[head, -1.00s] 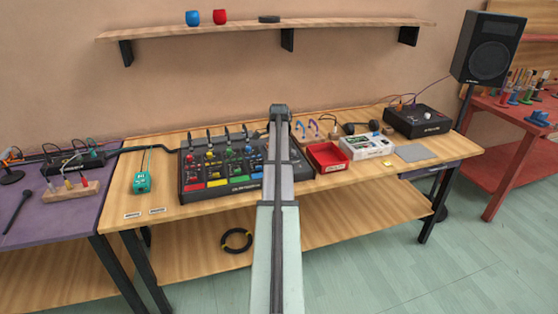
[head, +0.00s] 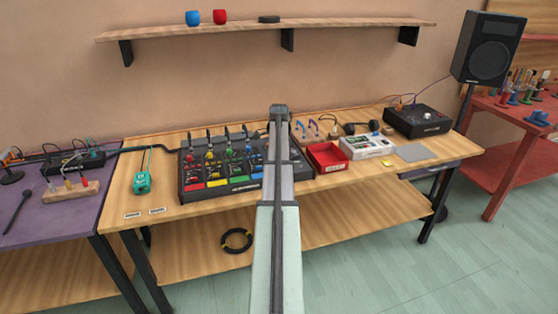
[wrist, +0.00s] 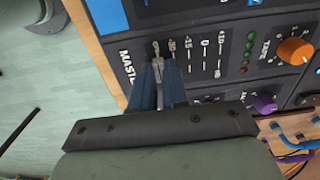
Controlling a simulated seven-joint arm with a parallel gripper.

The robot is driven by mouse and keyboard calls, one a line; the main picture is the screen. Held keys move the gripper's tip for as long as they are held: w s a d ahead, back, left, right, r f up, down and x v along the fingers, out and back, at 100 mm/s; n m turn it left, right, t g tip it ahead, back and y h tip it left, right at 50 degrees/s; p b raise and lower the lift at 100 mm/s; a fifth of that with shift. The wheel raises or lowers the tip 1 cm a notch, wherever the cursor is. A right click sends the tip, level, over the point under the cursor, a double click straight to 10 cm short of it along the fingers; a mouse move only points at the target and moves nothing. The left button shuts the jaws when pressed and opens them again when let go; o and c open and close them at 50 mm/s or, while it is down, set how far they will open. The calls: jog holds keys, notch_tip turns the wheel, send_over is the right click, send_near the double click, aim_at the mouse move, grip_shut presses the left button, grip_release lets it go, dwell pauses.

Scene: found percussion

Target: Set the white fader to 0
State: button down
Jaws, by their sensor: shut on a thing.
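The black mixer (head: 232,188) stands on the wooden table, with coloured knobs and red, yellow, green and blue pads. My arm crosses in front of its right part in the head view and hides my gripper there. In the wrist view, my gripper (wrist: 162,62) is over the mixer's dark panel (wrist: 228,92), at the fader scale beside the MASTER lettering. Its fingers are close together, shut on the white fader. The fader's cap is mostly hidden between the fingers, so its exact mark on the scale cannot be read.
An orange knob (wrist: 295,51) and a purple knob (wrist: 265,103) lie right of my gripper, with blue cables (wrist: 290,146) below.

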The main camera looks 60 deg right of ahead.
jog(key=w+d, duration=0.3)
jog(key=shift+w+d, duration=0.4)
jog(key=c, duration=1.1)
grip_release()
jog(key=shift+c, duration=0.2)
jog(key=shift+r, duration=0.1)
notch_tip(320, 180, up, 14)
jog(key=shift+a+f, duration=0.15)
jog(key=shift+f, duration=0.05)
